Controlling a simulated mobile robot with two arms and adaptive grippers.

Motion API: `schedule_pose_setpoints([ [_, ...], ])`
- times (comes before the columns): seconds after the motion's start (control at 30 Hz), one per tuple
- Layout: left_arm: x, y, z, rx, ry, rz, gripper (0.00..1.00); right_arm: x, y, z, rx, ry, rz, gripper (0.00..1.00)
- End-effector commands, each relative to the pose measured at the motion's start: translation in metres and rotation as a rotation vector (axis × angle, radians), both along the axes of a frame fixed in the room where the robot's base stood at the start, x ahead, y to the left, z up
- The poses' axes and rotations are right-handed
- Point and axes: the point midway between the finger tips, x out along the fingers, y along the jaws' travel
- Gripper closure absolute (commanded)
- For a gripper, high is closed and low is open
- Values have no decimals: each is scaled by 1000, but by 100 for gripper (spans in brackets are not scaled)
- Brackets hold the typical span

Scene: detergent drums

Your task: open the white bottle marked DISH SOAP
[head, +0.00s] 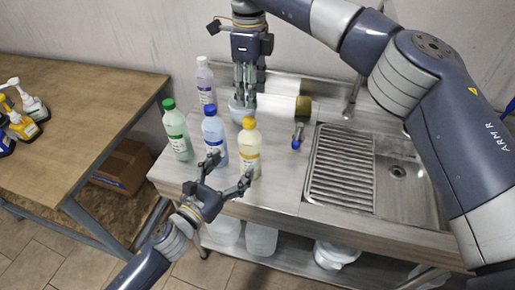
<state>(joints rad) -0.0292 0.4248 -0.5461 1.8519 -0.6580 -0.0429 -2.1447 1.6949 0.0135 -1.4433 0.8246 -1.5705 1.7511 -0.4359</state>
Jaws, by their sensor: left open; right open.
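Several capped bottles stand at the left of the sink counter; their labels are too small to read, so I cannot tell which is marked DISH SOAP. They are a green-capped bottle (177,133), a blue-capped bottle (215,136), a pale yellow bottle with a yellow cap (250,150) and a whitish bottle with a pale cap (206,83) at the back. My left gripper (230,171) is open, low in front of the blue-capped and yellow-capped bottles. My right gripper (243,103) is open, pointing down behind the yellow-capped bottle, over a pale rounded object (238,113) that it partly hides.
A wooden table (75,90) with spray bottles (30,102) stands left. The counter's front middle is clear.

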Motion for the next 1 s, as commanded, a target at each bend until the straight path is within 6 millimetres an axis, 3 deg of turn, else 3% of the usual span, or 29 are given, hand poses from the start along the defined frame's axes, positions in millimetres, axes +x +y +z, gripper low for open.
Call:
schedule_pose_setpoints([
  [0.6, 78, -49, 0, -5, 2, 2, 22, -1, 1, -1, 3, 2, 2, 55],
  [1.0, 89, -57, 0, -3, 2, 1, 22, -1, 1, 0, 4, 2, 2, 55],
])
